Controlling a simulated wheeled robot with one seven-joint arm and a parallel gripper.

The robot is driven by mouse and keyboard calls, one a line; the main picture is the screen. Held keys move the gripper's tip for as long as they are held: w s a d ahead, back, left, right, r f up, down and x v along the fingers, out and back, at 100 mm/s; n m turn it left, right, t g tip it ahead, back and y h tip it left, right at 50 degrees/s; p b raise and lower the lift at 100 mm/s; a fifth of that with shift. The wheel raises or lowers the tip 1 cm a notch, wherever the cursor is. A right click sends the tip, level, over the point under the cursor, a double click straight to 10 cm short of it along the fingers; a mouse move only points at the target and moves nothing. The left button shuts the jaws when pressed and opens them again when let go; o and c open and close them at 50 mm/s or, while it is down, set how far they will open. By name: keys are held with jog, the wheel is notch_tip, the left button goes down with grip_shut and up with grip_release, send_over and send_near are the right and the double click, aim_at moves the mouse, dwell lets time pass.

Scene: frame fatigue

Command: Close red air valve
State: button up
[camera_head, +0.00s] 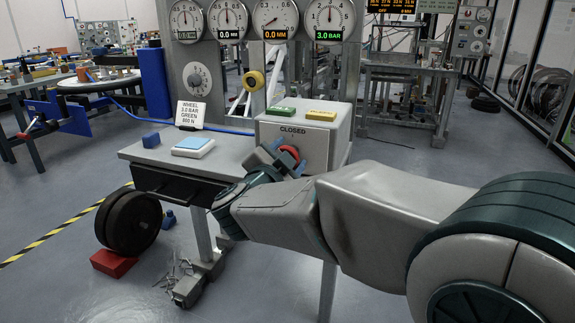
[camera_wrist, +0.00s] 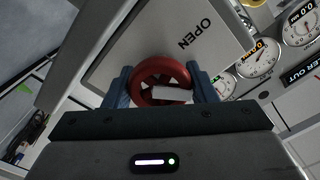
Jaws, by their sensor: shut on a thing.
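The red air valve (camera_head: 291,152) is a small round handwheel on the front of a grey box (camera_head: 310,139). The word CLOSED stands above it in the head view. In the wrist view the red wheel (camera_wrist: 161,67) sits between my two blue fingers, with the word OPEN beside it on the panel. My gripper (camera_head: 279,157) is shut on the wheel, one finger on each side of its rim; it also shows in the wrist view (camera_wrist: 162,88). A pale bar crosses the wheel's middle. My gripper hides part of the wheel in the head view.
Green (camera_head: 285,112) and yellow (camera_head: 321,115) blocks are on top of the box. A blue pad (camera_head: 193,146), blue block (camera_head: 151,140) and wheel sign (camera_head: 191,114) are on the bench (camera_head: 140,153). The right gauge (camera_head: 327,20) reads 3.0 BAR. Black discs (camera_head: 130,222) stand at the left.

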jog(key=m+b, duration=0.1)
jog(key=m, duration=0.1)
jog(key=m+b, duration=0.2)
jog(key=shift+f+m, duration=0.2)
jog(key=shift+m, duration=0.1)
jog(key=shift+m+b, duration=0.95)
jog(key=shift+m, duration=0.45)
jog(key=shift+r, duration=0.1)
jog(key=o, duration=1)
jog(key=shift+c, duration=0.2)
jog(key=p+v, duration=0.3)
jog(key=v, duration=1.1)
jog(key=shift+w+r, duration=0.1)
jog(key=shift+r, duration=0.05)
